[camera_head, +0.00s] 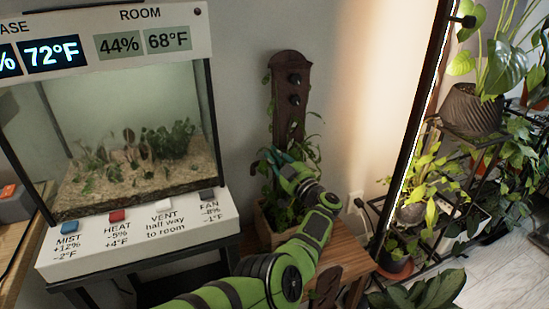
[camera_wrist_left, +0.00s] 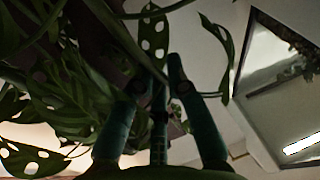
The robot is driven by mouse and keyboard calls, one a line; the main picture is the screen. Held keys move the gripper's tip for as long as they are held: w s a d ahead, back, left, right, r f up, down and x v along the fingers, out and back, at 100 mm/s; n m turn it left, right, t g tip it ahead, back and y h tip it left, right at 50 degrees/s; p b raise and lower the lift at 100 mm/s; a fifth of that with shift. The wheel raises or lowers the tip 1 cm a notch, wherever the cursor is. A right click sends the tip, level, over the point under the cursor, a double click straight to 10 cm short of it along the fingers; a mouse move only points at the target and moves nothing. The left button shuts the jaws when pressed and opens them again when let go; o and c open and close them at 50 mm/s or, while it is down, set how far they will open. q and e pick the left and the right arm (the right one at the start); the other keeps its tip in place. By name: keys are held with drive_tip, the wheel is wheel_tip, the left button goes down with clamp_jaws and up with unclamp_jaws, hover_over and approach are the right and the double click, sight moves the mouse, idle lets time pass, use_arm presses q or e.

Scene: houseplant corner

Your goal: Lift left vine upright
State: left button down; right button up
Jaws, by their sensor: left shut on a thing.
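A dark brown support board (camera_head: 290,118) with black knobs stands upright in a wooden planter box (camera_head: 264,232) against the wall. Green vine leaves (camera_head: 262,168) show around its lower part, on both sides. My left gripper (camera_head: 277,160), on a green arm, is low in front of the board among the leaves. In the left wrist view its dark teal fingers (camera_wrist_left: 155,85) are close around a vine stem (camera_wrist_left: 125,40), with holed leaves (camera_wrist_left: 153,35) beside and above them. The exact grip point is partly hidden. My right gripper is not in view.
A glass terrarium (camera_head: 140,140) with a white control panel (camera_head: 140,232) stands at the left. The planter is on a wooden stand (camera_head: 345,255). A lit dark frame (camera_head: 412,130) and shelves of potted plants (camera_head: 470,108) are at the right. Bare wall lies between.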

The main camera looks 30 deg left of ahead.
use_arm(q)
drive_tip(key=shift+a+r, duration=0.1)
drive_tip(key=c, duration=1.2)
unclamp_jaws()
